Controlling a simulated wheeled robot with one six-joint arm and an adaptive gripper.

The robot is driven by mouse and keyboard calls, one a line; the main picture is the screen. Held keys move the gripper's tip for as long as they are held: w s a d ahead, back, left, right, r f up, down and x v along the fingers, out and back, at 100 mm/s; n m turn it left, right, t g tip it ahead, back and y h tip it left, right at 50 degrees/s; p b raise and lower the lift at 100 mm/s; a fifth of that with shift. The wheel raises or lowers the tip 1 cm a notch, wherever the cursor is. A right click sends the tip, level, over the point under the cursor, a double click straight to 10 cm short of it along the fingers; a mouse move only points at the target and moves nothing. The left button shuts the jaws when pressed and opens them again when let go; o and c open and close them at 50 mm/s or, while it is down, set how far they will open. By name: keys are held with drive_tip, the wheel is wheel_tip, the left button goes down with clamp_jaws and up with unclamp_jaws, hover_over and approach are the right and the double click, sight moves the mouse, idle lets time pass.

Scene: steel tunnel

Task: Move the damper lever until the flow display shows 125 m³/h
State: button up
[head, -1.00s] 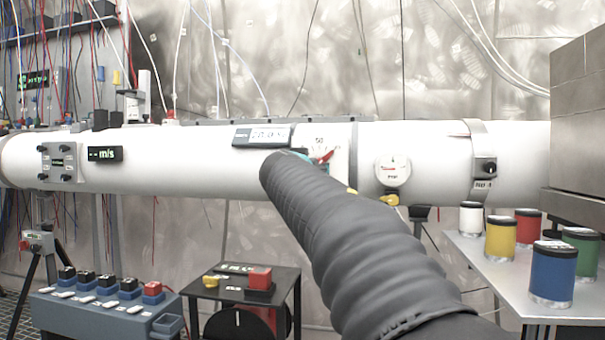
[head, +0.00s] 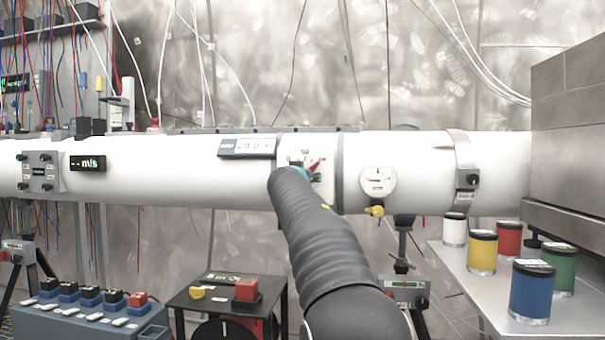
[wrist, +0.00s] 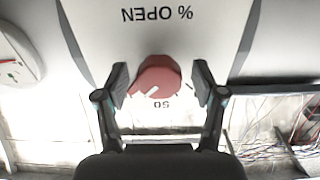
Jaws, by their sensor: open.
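The damper lever's red part (wrist: 158,76) lies between the spread fingertips of my gripper (wrist: 160,84) in the wrist view; gaps show on both sides, and I cannot tell its depth. A white pointer mark on it points toward the upside-down "50" on the "% OPEN" plate (wrist: 155,38). In the head view the red lever (head: 315,167) tilts up and right on the plate, with my gripper (head: 302,174) mostly hidden behind my arm, just left of it. The flow display (head: 247,147) is a grey box on the white duct; its digits are too blurred to read surely.
A round gauge (head: 378,181) with a yellow tap (head: 375,210) sits right of the plate. A side table (head: 470,268) holds several coloured cans at right. A black stand (head: 270,285) with a red block is below the duct.

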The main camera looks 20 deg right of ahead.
drive_tip(key=shift+w+d, duration=0.15)
drive_tip(key=c, duration=1.1)
drive_tip(key=shift+c, duration=0.2)
drive_tip(key=n, duration=0.4)
drive_tip(key=shift+n+b, duration=0.3)
drive_tip(key=shift+b, duration=0.1)
drive_tip(key=n, duration=0.5)
